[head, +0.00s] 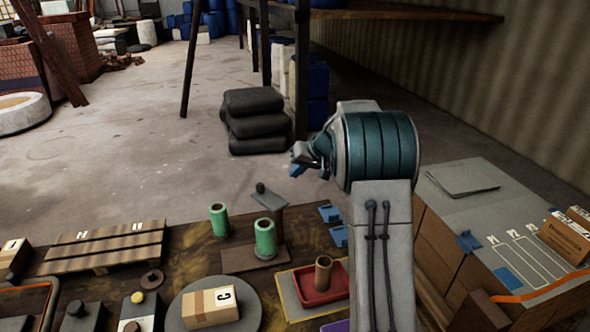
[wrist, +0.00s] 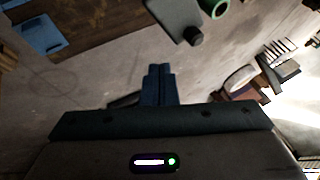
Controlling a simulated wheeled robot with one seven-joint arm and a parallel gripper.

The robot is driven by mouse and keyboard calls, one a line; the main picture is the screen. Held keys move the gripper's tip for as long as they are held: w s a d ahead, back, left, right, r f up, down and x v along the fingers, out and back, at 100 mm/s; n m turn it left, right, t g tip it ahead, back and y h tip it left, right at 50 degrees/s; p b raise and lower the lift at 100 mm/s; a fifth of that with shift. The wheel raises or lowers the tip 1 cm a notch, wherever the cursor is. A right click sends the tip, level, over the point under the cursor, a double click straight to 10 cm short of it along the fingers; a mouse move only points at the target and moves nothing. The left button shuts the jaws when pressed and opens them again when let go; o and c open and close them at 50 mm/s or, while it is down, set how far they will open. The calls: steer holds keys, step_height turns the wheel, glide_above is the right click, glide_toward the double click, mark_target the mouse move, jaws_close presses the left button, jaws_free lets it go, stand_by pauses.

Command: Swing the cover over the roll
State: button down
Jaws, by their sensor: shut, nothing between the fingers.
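A grey flat cover (head: 272,200) with a small dark knob (head: 260,187) sits raised on a post, above and behind a brown base (head: 240,262). A green roll (head: 265,240) stands upright on or at this base, its top uncovered. A second green roll (head: 218,220) stands to the left. In the wrist view the cover (wrist: 172,14) and its knob (wrist: 195,37) show at the top, beside a green ring-shaped roll end (wrist: 214,6). My gripper (head: 296,172) is shut and empty, raised to the right of the cover, apart from it; its fingers also show in the wrist view (wrist: 159,84).
A slatted wooden rack (head: 105,246), a grey round plate (head: 250,312) bearing a box marked C, and a red tray (head: 340,292) with a brown cup crowd the table. Blue pieces (head: 329,213) lie right of the cover. A side bench (head: 450,205) stands at right.

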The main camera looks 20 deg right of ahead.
mark_target(265, 190)
steer(key=shift+w+a+f+p, duration=0.35)
steer(key=shift+w+a+f, duration=0.25)
steer(key=shift+a+f, duration=0.4)
steer(key=shift+w+a+f+p, duration=0.4)
steer(key=shift+w+a+f, duration=0.2)
steer(key=shift+a+f, duration=0.45)
steer(key=shift+w+a+f+p, duration=0.35)
steer(key=shift+w+a+f, duration=0.3)
steer(key=shift+a, duration=0.6)
steer(key=shift+a, duration=0.1)
steer(key=shift+n+b, duration=0.3)
steer(key=shift+b, duration=0.1)
